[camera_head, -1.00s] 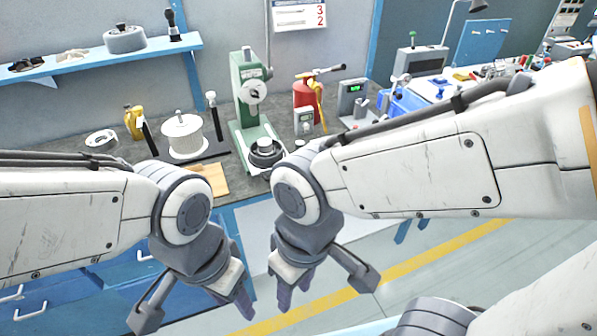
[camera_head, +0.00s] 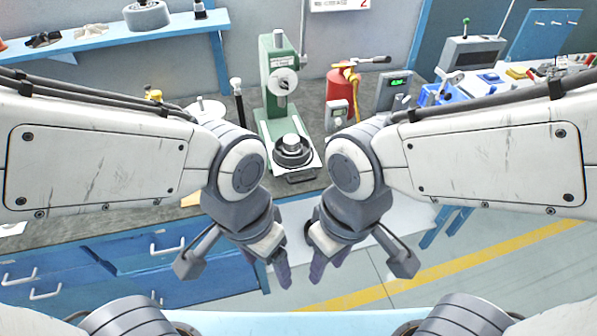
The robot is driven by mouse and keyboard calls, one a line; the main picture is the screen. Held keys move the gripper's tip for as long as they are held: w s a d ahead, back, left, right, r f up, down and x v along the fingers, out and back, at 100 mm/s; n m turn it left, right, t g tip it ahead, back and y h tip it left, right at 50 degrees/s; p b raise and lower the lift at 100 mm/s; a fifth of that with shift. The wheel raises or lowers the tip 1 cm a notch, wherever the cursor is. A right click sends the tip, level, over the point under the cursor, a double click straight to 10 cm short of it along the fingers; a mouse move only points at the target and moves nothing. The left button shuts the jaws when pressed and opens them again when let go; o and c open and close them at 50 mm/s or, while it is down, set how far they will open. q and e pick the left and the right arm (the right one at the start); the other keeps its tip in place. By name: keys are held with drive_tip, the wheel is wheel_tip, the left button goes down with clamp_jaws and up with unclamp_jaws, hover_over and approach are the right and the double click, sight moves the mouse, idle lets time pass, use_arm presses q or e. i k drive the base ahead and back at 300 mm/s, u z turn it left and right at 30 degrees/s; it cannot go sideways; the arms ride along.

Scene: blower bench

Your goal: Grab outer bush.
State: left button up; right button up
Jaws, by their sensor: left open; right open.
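A dark ring-shaped part (camera_head: 289,159) with a bright silver cylinder (camera_head: 292,142) in its middle sits on the base of the green press (camera_head: 277,75). I cannot tell for certain which of these is the outer bush. My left gripper (camera_head: 277,268) is open and empty, pointing down in front of the bench, below and left of the press base. My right gripper (camera_head: 326,264) is open and empty, just right of the left one. Both are apart from the parts on the press.
A white spool (camera_head: 205,109), partly hidden by my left arm, stands left. Blue drawers (camera_head: 110,262) front the bench. Floor beneath the grippers is clear.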

sight(291, 143)
drive_tip(key=u, duration=0.2)
drive_tip(key=k, duration=0.35)
drive_tip(key=z, duration=1)
drive_tip(key=i, duration=0.8)
drive_tip(key=u, duration=0.6)
drive_tip(key=i, duration=0.75)
drive_tip(key=u, duration=0.7)
